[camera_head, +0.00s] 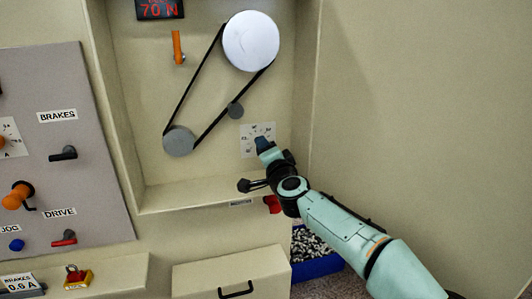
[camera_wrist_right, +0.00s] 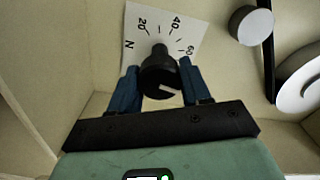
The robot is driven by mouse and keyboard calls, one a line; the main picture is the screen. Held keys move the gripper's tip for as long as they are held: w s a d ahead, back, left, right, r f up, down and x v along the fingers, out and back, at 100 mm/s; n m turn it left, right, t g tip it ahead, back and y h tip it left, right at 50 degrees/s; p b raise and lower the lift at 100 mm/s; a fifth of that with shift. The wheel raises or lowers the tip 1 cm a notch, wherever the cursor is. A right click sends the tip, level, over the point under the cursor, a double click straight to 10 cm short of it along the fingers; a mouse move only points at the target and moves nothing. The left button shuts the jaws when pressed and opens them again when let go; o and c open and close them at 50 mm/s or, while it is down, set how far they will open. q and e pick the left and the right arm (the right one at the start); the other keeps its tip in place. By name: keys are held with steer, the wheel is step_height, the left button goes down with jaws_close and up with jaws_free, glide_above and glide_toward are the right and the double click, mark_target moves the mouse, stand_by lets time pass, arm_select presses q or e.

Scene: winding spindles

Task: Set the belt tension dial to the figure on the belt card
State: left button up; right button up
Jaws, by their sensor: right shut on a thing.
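The belt tension dial is a white scale plate (camera_head: 249,133) on the back wall of the recess. In the right wrist view the plate (camera_wrist_right: 150,22) reads 20, 40, 60 and N around a black knob (camera_wrist_right: 158,74). A pale mark shows on the knob's lower right face. My right gripper (camera_head: 264,147) is at the dial, its two blue fingers (camera_wrist_right: 158,80) on either side of the knob and shut on it. My left gripper is not in view.
A black belt (camera_head: 193,85) runs around a large pulley (camera_head: 251,41) and a small pulley (camera_head: 178,141), beside a small roller (camera_head: 235,111). An orange lever (camera_head: 178,47) is left of it. The grey panel (camera_head: 95,130) holds switches. The recess's right wall stands close to my gripper.

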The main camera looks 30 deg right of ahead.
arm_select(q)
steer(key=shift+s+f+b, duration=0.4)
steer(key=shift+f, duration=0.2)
arm_select(e)
steer(key=m, duration=0.6)
steer(key=shift+m, duration=0.3)
steer(key=o, duration=1)
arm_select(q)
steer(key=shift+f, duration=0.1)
arm_select(e)
steer(key=shift+s, duration=0.1)
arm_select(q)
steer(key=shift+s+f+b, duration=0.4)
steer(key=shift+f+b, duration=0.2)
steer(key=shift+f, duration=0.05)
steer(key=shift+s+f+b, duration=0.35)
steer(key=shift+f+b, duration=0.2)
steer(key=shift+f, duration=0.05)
arm_select(e)
steer(key=v, duration=1.3)
steer(key=shift+a, duration=0.1)
